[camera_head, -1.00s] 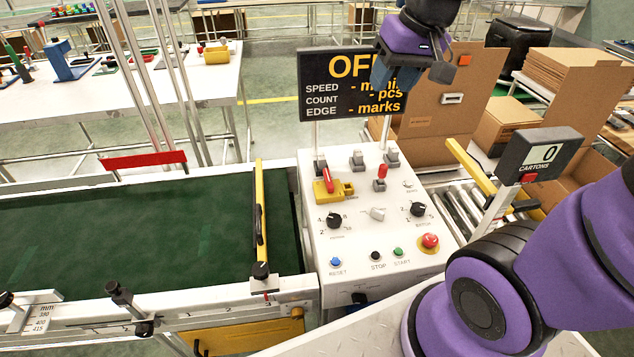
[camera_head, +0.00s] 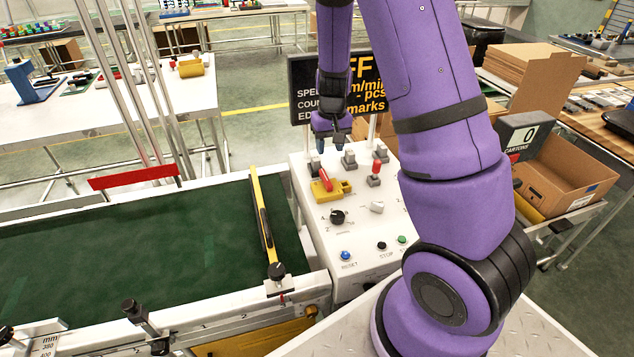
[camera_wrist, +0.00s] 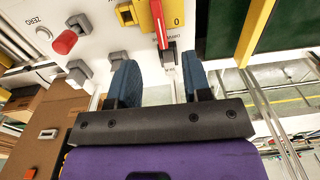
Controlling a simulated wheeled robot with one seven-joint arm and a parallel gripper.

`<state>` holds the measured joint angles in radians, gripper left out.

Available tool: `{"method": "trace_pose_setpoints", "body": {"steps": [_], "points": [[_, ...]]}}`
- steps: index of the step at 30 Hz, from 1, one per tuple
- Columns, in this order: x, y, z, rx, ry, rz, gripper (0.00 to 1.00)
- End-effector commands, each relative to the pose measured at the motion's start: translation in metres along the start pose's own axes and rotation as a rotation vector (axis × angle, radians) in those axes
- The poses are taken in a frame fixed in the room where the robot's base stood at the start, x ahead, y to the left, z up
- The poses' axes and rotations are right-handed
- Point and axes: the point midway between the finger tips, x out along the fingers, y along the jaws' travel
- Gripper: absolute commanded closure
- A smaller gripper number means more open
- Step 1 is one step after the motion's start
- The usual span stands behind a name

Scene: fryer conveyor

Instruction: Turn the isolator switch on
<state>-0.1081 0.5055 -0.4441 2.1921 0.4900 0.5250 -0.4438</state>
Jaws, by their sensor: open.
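The isolator switch on the white control panel has a red handle (camera_head: 325,181) on a yellow base (camera_head: 341,188). The handle lies slanted along the base's left side. In the wrist view, the red handle (camera_wrist: 159,24) lies along the yellow base (camera_wrist: 143,18), beside a "0" mark. My gripper (camera_head: 331,144) hangs above the panel's back left corner, behind the isolator. In the wrist view, my gripper (camera_wrist: 159,68) is open and empty. Its blue fingers stand apart, with the handle's end just ahead of the gap. Contact is not visible.
Grey switches, including one with a red lever (camera_head: 376,167), stand close to the isolator. A black display (camera_head: 305,95) behind the panel is partly hidden by my arm. A green conveyor belt (camera_head: 120,255) with a yellow bar (camera_head: 262,215) lies left. An open carton (camera_head: 565,170) is at right.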

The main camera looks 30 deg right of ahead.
Motion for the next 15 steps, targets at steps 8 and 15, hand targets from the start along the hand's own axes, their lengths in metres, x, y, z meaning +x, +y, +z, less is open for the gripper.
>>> {"method": "trace_pose_setpoints", "body": {"steps": [8, 15], "points": [[0.025, 0.011, -0.005, 0.010, -0.014, 0.030, 0.55], [0.057, 0.012, -0.004, 0.011, -0.018, 0.029, 0.55]]}}
